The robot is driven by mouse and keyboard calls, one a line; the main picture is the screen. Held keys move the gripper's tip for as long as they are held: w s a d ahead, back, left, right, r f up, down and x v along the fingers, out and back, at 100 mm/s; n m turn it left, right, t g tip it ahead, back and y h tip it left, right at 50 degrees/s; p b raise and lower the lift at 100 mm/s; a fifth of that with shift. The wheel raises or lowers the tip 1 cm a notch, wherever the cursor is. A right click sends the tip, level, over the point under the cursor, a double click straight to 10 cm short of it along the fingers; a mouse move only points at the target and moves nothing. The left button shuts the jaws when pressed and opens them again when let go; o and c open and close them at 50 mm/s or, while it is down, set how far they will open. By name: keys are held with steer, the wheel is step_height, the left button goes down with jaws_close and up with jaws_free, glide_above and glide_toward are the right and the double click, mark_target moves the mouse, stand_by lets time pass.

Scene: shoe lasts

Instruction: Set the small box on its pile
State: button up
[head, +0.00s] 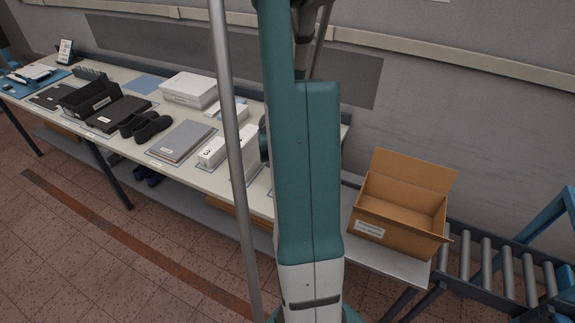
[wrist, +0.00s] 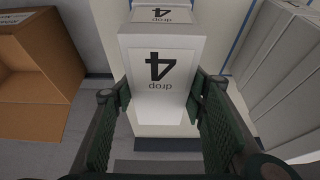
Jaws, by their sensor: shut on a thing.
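A small white box (wrist: 134,78) with an upside-down "4 drop" label on two faces is between the fingers of my gripper (wrist: 158,97) in the wrist view. The fingers press on its two sides. A white surface (wrist: 165,130) shows just below the box; I cannot tell whether it touches it. In the head view small white boxes (head: 211,153) stand on the long table, one marked with a dark digit. My arm hides my gripper and the held box there.
An open cardboard box (head: 402,200) stands right of the table, by a roller conveyor (head: 490,265); it shows in the wrist view (wrist: 42,65). Grey boxes (wrist: 285,70) stand close on the right there. Black shoes (head: 146,126), a grey stack (head: 182,140) and a larger white box (head: 190,88) fill the table.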

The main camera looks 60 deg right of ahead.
steer(key=shift+f, duration=0.15)
steer(key=o, duration=0.9)
steer(key=shift+o, duration=0.2)
steer(key=shift+r, duration=0.25)
steer(key=shift+v, duration=5.95)
